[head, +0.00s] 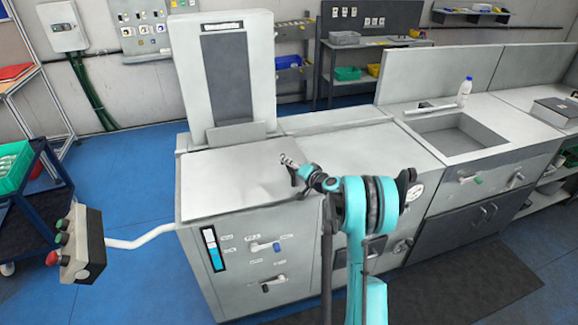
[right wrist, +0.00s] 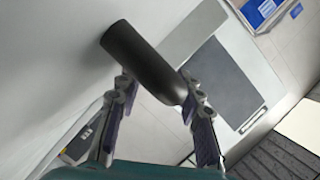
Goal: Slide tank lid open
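The tank lid (head: 225,185) is a flat pale panel on top of the left cabinet in the head view, lying level. My right gripper (head: 290,163) is over the lid's right part, near its right edge. In the right wrist view a dark cylindrical handle (right wrist: 142,58) stands out from the pale lid surface (right wrist: 60,45). Its free end lies between the two fingertips of my right gripper (right wrist: 156,88). The fingers are spread apart, with a gap showing on the left side of the handle. Whether the right finger touches it is unclear. My left gripper is not in view.
A tall white housing (head: 226,75) rises behind the lid. A sink (head: 455,135) and bottle (head: 464,92) are on the right counter. A control box (head: 82,245) on a white arm juts out at left. The counter (head: 345,145) right of the lid is clear.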

